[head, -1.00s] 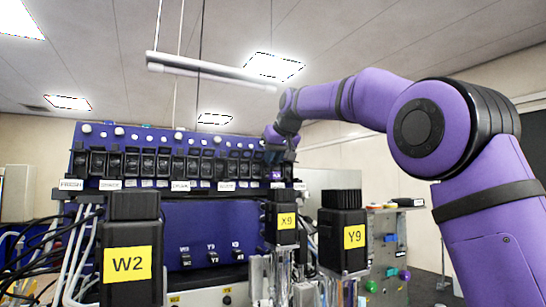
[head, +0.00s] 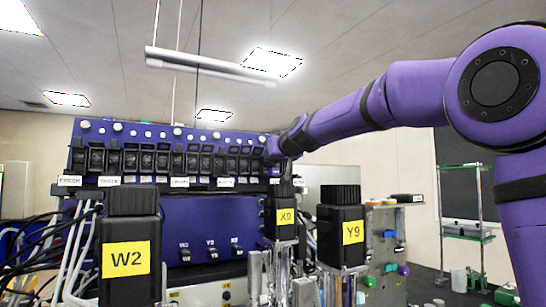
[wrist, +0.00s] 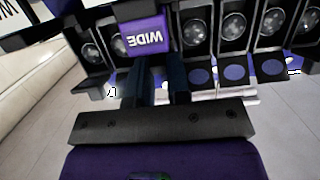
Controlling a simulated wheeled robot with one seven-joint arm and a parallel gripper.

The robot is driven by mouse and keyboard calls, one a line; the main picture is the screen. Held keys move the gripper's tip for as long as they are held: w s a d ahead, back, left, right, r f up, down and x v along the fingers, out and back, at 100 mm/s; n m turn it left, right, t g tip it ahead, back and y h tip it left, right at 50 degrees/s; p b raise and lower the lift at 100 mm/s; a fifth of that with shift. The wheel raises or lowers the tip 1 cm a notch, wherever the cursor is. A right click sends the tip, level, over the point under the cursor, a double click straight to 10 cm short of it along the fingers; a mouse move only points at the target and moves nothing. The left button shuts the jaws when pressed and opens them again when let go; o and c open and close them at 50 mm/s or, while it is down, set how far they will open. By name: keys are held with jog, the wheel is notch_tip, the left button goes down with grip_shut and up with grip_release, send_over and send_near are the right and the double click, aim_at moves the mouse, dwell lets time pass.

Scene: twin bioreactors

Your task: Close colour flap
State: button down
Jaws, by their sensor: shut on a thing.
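In the wrist view a purple block marked WIDE (wrist: 145,38), its lettering upside down, sits at my fingertips, in front of a row of dark round-lensed units. My gripper (wrist: 160,78) is shut on this purple WIDE piece; the exact contact is partly hidden by the fingers. In the head view my gripper (head: 273,150) is at the right end of the blue panel's row of black units (head: 160,160), and its fingers are too small to make out. I cannot tell from the head view how the flap is tilted.
Black-capped blocks W2 (head: 128,262), X9 (head: 284,217) and Y9 (head: 342,232) stand in front of the panel. Black flaps with blue discs (wrist: 236,73) stick out beside the WIDE piece. Cables hang at left (head: 75,255). A shelf rack (head: 465,215) stands at right.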

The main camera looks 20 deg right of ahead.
jog(key=shift+t, duration=0.5)
dwell(0.4)
jog(key=c, duration=1.1)
grip_release()
jog(key=shift+f, duration=0.1)
jog(key=shift+a+r, duration=0.1)
jog(key=shift+r, duration=1.8)
jog(key=a+v, duration=0.1)
jog(key=v, duration=0.4)
jog(key=a+v, duration=0.1)
jog(key=v, duration=0.4)
jog(key=a+f+v, duration=0.1)
jog(key=v, duration=0.4)
jog(key=shift+v, duration=0.75)
jog(key=shift+f, duration=0.1)
